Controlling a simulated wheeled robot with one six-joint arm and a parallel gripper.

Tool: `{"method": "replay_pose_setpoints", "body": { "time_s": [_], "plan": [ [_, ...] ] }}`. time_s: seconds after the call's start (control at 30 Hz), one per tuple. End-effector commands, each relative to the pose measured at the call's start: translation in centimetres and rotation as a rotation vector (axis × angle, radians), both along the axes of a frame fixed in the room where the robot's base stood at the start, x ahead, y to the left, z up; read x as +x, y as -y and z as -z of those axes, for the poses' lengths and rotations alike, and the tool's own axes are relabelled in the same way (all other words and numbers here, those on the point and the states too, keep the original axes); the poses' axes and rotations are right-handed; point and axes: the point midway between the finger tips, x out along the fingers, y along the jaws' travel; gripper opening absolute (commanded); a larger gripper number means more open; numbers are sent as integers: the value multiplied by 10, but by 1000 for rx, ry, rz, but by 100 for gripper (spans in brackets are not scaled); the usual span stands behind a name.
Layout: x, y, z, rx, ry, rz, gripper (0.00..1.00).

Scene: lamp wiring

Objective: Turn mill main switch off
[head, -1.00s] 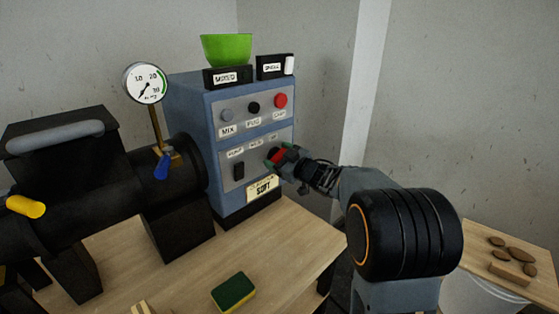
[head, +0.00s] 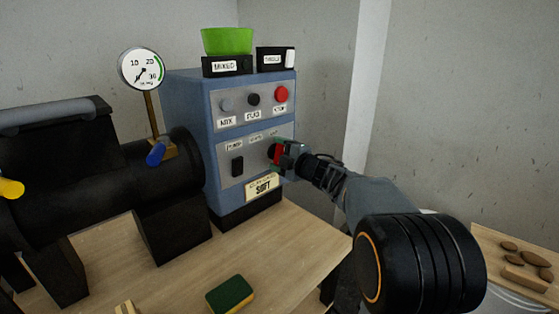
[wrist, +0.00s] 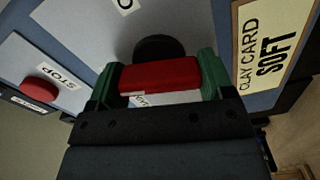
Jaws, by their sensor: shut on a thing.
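The blue mill control box (head: 188,110) stands on the wooden bench. On its lower grey panel is a red switch handle (head: 275,153) on a round black base, right of a black rocker switch (head: 237,166). My gripper (head: 280,155) reaches in from the right and is shut on the red handle. In the wrist view the red handle (wrist: 160,75) lies between the green fingertips of my gripper (wrist: 160,80), in front of the black base (wrist: 158,48). The small labels above the switch are too blurred or covered to read fully.
A red STOP button (head: 281,94) sits above the switch, and a "SOFT" card (head: 262,186) below it. A green bowl (head: 227,41) stands on top. The black mill barrel (head: 110,180) with a gauge (head: 140,69) is left. A sponge (head: 230,295) lies on the bench.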

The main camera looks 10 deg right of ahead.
Motion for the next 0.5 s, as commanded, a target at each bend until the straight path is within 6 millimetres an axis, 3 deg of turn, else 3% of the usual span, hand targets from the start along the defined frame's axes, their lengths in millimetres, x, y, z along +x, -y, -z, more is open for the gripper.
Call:
{"method": "replay_pose_setpoints", "body": {
  "time_s": [0.5],
  "plan": [
    [0,0,2,-207,120,-1,51]
  ]
}}
